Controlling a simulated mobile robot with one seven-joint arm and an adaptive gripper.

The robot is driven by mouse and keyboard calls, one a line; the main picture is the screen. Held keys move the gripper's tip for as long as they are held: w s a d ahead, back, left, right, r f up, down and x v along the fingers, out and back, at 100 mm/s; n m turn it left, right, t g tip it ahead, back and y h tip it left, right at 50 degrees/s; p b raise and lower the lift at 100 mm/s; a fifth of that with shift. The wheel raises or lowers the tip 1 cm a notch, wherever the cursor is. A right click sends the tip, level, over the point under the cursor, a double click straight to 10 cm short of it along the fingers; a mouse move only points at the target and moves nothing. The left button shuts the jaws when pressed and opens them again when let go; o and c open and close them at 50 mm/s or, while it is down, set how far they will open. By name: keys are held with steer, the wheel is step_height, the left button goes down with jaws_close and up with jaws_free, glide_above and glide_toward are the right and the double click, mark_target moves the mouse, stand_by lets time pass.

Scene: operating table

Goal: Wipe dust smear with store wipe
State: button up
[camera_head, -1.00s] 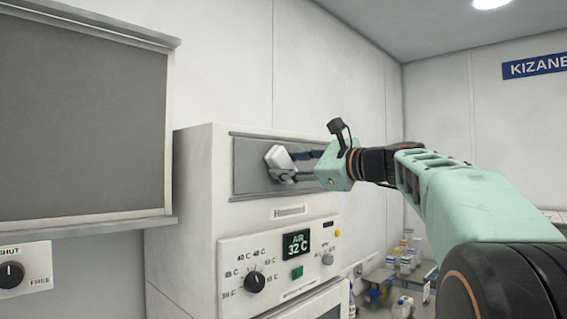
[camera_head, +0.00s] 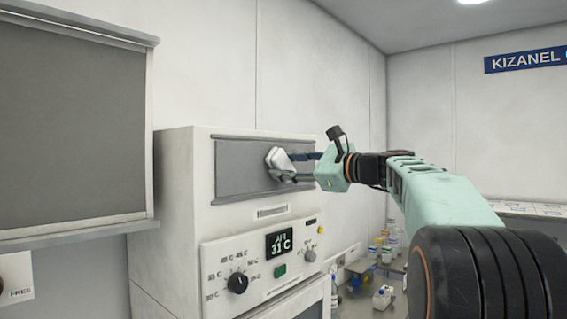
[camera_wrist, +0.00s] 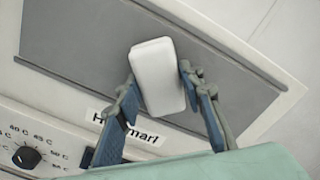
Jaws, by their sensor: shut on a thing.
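The wipe is a white, rounded block (camera_head: 279,160) in front of the grey panel (camera_head: 236,168) on the upper front of a white cabinet. In the wrist view the wipe (camera_wrist: 158,72) sits between the blue fingers of my gripper (camera_wrist: 160,88), which is shut on it. In the head view my gripper (camera_head: 290,167) reaches in from the right. I cannot tell whether the wipe touches the panel. No dust smear can be made out on the visible part of the panel; the wipe and fingers hide some of it.
A grey shutter (camera_head: 72,125) with a protruding ledge is at left. Several bottles (camera_head: 388,250) stand low at right.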

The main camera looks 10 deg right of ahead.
mark_target(294, 166)
steer(key=shift+w+d+p, duration=0.4)
steer(key=shift+w+d, duration=0.3)
steer(key=shift+d, duration=0.25)
steer(key=shift+w+d+p, duration=0.35)
steer(key=shift+w+d, duration=0.3)
steer(key=shift+d, duration=0.35)
steer(key=shift+w+d+p, duration=0.4)
steer(key=shift+w+d, duration=0.3)
steer(key=shift+d, duration=0.25)
steer(key=shift+a, duration=0.1)
steer(key=shift+s+a+f+b, duration=0.15)
steer(key=shift+s+a+b, duration=0.3)
steer(key=shift+a+b, duration=0.3)
steer(key=shift+s+a+b, duration=0.55)
steer(key=shift+s+a, duration=0.05)
steer(key=shift+a, duration=0.2)
steer(key=shift+s+a+b, duration=0.8)
steer(key=shift+a, duration=0.25)
steer(key=shift+s+a+b, duration=0.75)
steer(key=shift+a, duration=0.3)
steer(key=shift+s+a+b, duration=0.55)
steer(key=shift+s+a, duration=0.3)
steer(key=shift+a, duration=0.3)
steer(key=shift+s+a+b, duration=0.55)
steer(key=shift+s+a, duration=0.25)
steer(key=shift+a, duration=0.3)
